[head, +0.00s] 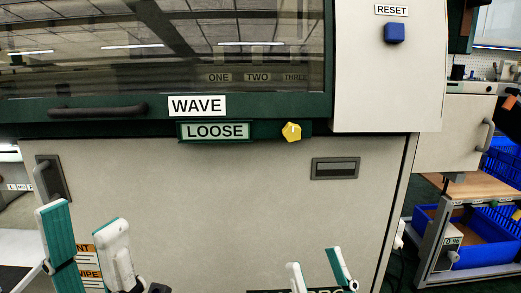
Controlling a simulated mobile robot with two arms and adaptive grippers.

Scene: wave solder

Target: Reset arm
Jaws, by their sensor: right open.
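My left gripper (83,216) is at the lower left, in front of the machine's lower panel. Its two white and teal fingers point up and stand apart, with nothing between them. My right gripper (313,259) is at the bottom, right of centre. Its two fingertips point up, spread and empty. The rest of both arms is mostly out of view below. Neither gripper appears to hold anything.
The large wave machine has a pale lower panel (230,190) with a recessed latch (335,168). Above are a dark window (160,60), a black handle (98,112), a yellow knob (291,132) beside the LOOSE label (214,131), and a blue RESET button (394,33). Blue bins (485,240) stand right.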

